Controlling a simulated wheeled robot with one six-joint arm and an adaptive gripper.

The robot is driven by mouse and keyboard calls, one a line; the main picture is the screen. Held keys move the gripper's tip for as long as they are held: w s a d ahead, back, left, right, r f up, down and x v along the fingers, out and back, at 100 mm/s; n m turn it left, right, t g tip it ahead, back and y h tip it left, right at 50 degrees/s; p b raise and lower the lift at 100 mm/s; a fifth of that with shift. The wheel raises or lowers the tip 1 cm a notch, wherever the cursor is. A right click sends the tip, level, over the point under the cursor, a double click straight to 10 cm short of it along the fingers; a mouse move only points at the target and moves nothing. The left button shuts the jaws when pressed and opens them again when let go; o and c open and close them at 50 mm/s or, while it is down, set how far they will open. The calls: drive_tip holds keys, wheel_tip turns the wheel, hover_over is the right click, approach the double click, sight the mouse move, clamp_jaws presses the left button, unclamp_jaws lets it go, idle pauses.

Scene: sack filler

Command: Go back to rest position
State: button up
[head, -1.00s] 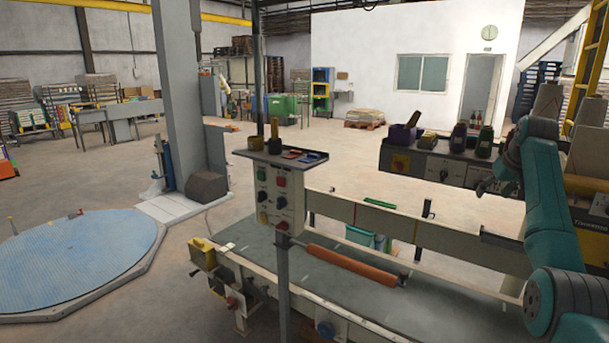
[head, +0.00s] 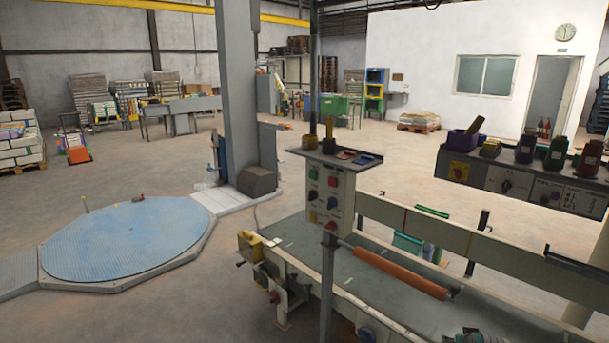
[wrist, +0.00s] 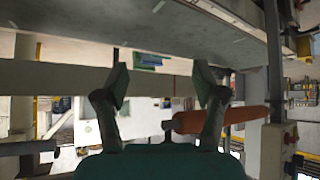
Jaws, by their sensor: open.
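My gripper (wrist: 163,86) is open in the wrist view, its two dark fingers spread apart with nothing between them. An orange roller (wrist: 222,119) shows behind and beside the right finger; I cannot tell the gap. In the head view the gripper is out of sight, and only a small teal piece of my arm shows at the bottom edge. The same orange roller (head: 400,273) lies over the grey conveyor belt (head: 395,310) in the head view.
A control box (head: 327,195) on a post stands in front of the conveyor. A long rail (head: 505,250) runs behind it. A panel with several dark containers (head: 525,183) is at right. A round blue turntable (head: 125,240) is at left, with open floor (head: 90,180) beyond.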

drive_tip(key=s+a+f+t, duration=0.1)
drive_tip(key=s+a+f, duration=1)
drive_tip(key=s+a, duration=0.3)
drive_tip(key=s+a+n+t, duration=0.1)
drive_tip(key=s+a, duration=0.3)
drive_tip(key=s, duration=0.3)
drive_tip(key=s+a+t, duration=0.1)
drive_tip(key=s+a, duration=0.3)
drive_tip(key=s, duration=0.3)
drive_tip(key=s+a+r+n+t+y, duration=0.1)
drive_tip(key=s+a+r, duration=0.3)
drive_tip(key=s+r, duration=0.7)
drive_tip(key=s+a+r+n+t+y, duration=0.1)
drive_tip(key=s+a+r, duration=0.4)
drive_tip(key=s+r, duration=0.6)
drive_tip(key=s+t+y, duration=0.1)
drive_tip(key=s, duration=0.6)
drive_tip(key=shift+a+r, duration=0.2)
drive_tip(key=shift+r, duration=0.05)
